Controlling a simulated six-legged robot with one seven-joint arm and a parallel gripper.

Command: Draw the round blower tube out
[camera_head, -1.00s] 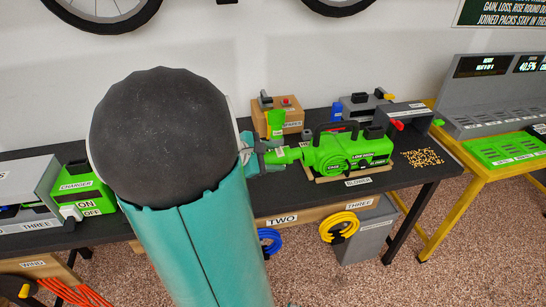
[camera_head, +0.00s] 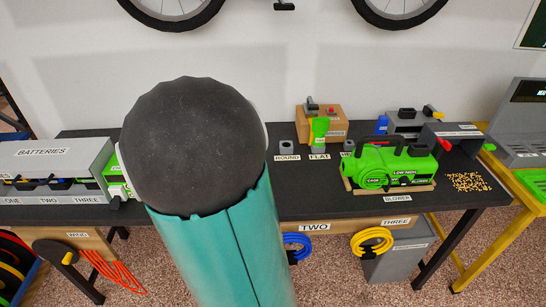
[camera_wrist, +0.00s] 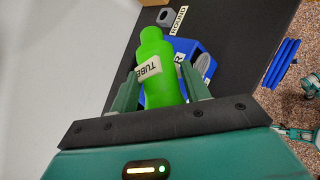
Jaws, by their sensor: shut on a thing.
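The green round tube (camera_wrist: 160,65), labelled TUBE, is between the two fingers of my gripper (camera_wrist: 162,80) in the wrist view. My gripper is shut on it. The green blower (camera_head: 390,168) sits on its wooden base on the bench in the head view. No tube shows on its left end, and the held tube is apart from it. A grey holder (camera_head: 286,147) marked ROUND stands at the back of the bench and also shows in the wrist view (camera_wrist: 166,17). My arm hides the gripper in the head view.
A green nozzle (camera_head: 319,130) stands in the FLAT holder. A wooden box (camera_head: 331,122) stands behind it. The batteries rack (camera_head: 60,165) is at left. A blue labelled thing (camera_wrist: 190,52) lies beyond the tube. Bench in front of the holders is bare. Loose pellets (camera_head: 468,181) lie at right.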

